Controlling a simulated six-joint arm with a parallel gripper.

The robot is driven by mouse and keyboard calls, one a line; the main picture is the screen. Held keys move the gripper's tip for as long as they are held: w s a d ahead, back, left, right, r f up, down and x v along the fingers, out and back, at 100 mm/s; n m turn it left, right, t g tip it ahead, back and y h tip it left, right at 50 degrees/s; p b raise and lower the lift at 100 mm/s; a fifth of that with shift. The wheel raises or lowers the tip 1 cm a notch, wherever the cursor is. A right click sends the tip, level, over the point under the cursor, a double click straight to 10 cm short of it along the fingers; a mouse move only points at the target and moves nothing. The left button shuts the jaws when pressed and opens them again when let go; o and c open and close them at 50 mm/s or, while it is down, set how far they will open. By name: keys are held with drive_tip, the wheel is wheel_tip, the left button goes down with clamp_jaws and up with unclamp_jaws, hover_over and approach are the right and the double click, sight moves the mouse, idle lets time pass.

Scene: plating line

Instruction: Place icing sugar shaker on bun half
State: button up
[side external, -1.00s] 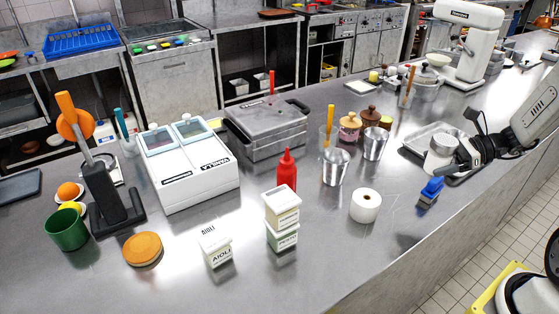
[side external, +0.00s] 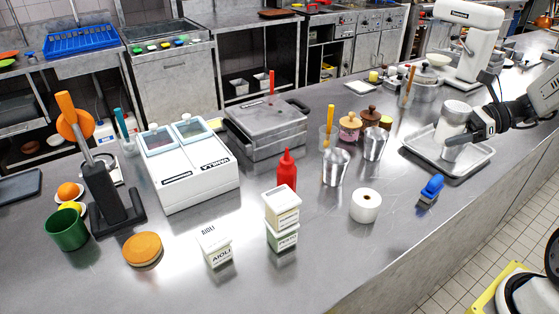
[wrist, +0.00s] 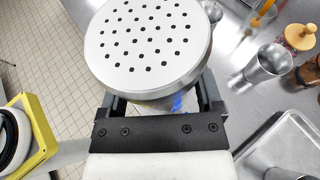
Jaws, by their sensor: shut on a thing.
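The icing sugar shaker (side external: 454,116) is a pale cylinder with a metal lid, held upright over the metal tray on the right. My gripper (side external: 470,127) is shut around its body. In the wrist view the shaker's perforated lid (wrist: 150,45) faces the camera, with my gripper's fingers (wrist: 160,103) on either side; its lower body is mostly hidden. The bun half (side external: 142,249) is a round, golden-brown disc lying on the counter at the front left, far from my gripper.
The tray (side external: 480,160) also holds a small metal cup (side external: 451,150). A green cup (side external: 67,230) stands left of the bun.

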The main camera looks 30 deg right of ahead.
drive_tip(key=w+a, duration=1.8)
drive_tip(key=a, duration=0.5)
drive_tip(key=s+a+n+g, duration=0.1)
drive_tip(key=s+a, duration=0.1)
drive_tip(key=a, duration=1.4)
drive_tip(key=s+a+n+g, duration=0.1)
drive_tip(key=s+a, duration=0.1)
drive_tip(key=a, duration=1.5)
drive_tip(key=shift+y, duration=0.5)
drive_tip(key=f, duration=0.3)
drive_tip(key=d+f, duration=0.1)
drive_tip(key=f, duration=0.1)
drive_tip(key=shift+s+f, duration=0.1)
drive_tip(key=shift+a, duration=0.1)
